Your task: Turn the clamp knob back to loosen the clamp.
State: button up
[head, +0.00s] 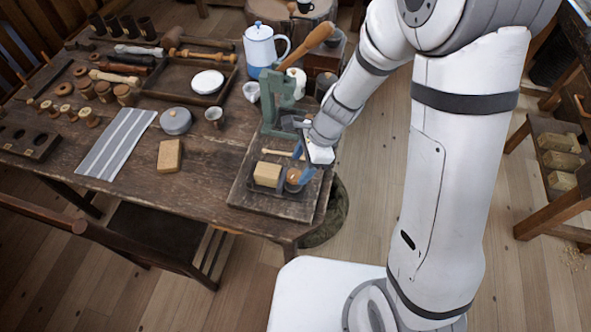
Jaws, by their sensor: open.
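A green metal clamp-like stand (275,105) with a long wooden handle (312,40) stands on a dark board at the right end of the table. My gripper (298,180) points down over the front right of this board. My wrist and fingers hide part of this area.
The dark board (245,196) lies near the table's right edge. A light wooden piece (283,153) lies behind the block. A blue-white pot (262,47) and a tray with a white dish (207,82) stand farther back. A striped cloth (117,143) and several spools lie left.

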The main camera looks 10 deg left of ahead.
aim_at(295, 174)
jog(key=shift+x, duration=1.85)
jog(key=c, duration=1)
